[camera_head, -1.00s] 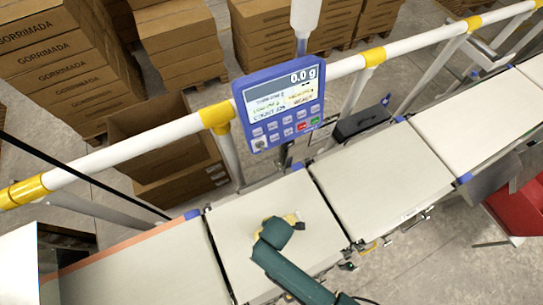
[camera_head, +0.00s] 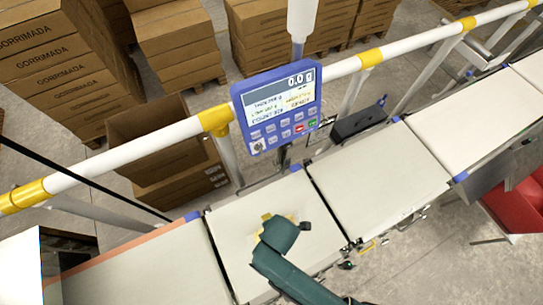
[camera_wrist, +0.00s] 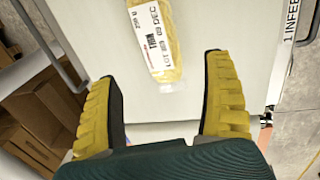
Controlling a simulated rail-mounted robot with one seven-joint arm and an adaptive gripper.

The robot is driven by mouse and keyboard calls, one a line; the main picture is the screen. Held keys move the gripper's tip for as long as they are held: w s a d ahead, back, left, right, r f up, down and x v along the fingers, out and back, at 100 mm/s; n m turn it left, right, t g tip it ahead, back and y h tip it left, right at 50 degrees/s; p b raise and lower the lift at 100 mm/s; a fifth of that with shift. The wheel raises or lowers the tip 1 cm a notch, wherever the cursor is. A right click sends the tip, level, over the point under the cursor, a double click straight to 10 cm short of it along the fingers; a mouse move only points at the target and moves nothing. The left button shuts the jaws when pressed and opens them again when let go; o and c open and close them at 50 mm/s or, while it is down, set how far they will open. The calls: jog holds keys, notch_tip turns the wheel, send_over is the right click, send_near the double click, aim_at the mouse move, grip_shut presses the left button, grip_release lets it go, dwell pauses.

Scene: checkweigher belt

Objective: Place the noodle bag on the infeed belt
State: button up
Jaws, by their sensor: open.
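The noodle bag (camera_wrist: 157,38) is a yellowish clear pack with a white printed date label. In the wrist view it lies flat on a pale belt (camera_wrist: 100,30), whose edge label (camera_wrist: 295,20) reads "1 INFEE…", cut off by the frame. My gripper (camera_wrist: 163,72) is open, with its yellow ribbed fingers spread to either side of the bag's near end and not touching it. In the head view my gripper (camera_head: 286,222) is over the middle belt section (camera_head: 232,225). I cannot make out the bag there; my gripper seems to cover it.
A blue weigher display (camera_head: 278,105) reading 0.0 g stands behind the belts. A white and yellow rail (camera_head: 130,158) runs behind the line. Another belt section (camera_head: 380,180) to the right is clear. Stacked cartons (camera_head: 60,75) stand beyond the rail.

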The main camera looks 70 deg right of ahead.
notch_tip(320, 180, up, 2)
jog(key=shift+s+a+r, duration=0.15)
jog(key=shift+r, duration=0.1)
jog(key=w+a+r+m+t+h, duration=0.15)
jog(key=w+r+t, duration=0.45)
jog(key=w+r, duration=0.7)
jog(key=w+r+m+t+y, duration=0.1)
jog(key=w+r+m+t, duration=0.3)
jog(key=w+r, duration=0.9)
jog(key=s+a+r+m+t, duration=0.1)
jog(key=s+a+r+t, duration=0.1)
jog(key=r, duration=0.8)
jog(key=s+a+r+m+t+y, duration=0.1)
jog(key=r+t, duration=0.4)
jog(key=r, duration=0.6)
jog(key=s+a+r+m+t, duration=0.1)
jog(key=s+a+r+t, duration=0.2)
jog(key=r, duration=0.8)
jog(key=shift+s+a+r+m+t, duration=0.25)
jog(key=shift+s+a+m+t, duration=0.15)
jog(key=shift+s+t, duration=0.1)
